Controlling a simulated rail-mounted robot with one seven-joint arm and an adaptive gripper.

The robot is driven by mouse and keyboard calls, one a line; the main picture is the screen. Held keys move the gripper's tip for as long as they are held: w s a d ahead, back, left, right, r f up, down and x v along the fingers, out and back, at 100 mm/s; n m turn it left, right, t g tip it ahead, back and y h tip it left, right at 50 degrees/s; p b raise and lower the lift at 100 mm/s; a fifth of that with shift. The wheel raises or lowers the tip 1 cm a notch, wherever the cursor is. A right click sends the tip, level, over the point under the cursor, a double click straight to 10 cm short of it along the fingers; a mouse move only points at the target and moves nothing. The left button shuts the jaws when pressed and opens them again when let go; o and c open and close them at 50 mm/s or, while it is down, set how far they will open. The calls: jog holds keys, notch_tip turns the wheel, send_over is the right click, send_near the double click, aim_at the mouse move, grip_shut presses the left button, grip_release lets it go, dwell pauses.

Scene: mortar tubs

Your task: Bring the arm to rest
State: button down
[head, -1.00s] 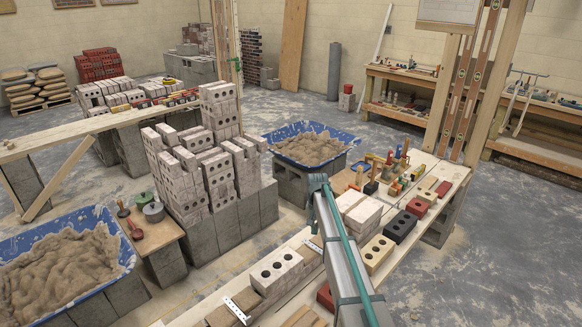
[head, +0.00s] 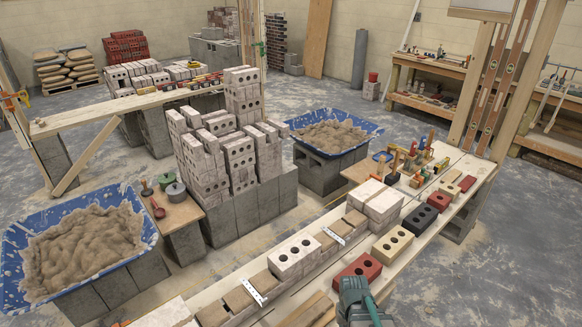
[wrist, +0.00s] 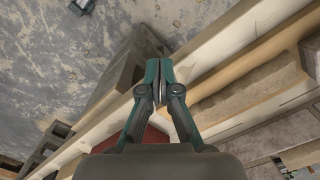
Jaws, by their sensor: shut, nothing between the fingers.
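My gripper (wrist: 159,75) shows in the wrist view with its two teal-and-grey fingers together at the tips, nothing between them. It hangs over the edge of a pale plank (wrist: 215,42), apart from any brick as far as I can tell. In the head view only a grey-and-teal part of my arm (head: 360,303) shows at the bottom edge, beside a red brick (head: 358,270); the gripper itself is not clear there.
A plank bench (head: 425,228) carries several bricks and tools. Blue mortar tubs stand at left (head: 140,236) and centre (head: 372,130). A stack of pale bricks (head: 240,165) rises on grey blocks between them. Open concrete floor (head: 520,250) lies at right.

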jog(key=s+f+g, duration=0.3)
jog(key=s+f, duration=0.5)
jog(key=s, duration=0.5)
jog(key=s+f+g, duration=0.3)
jog(key=s+f, duration=0.4)
jog(key=s, duration=0.7)
jog(key=shift+f, duration=0.4)
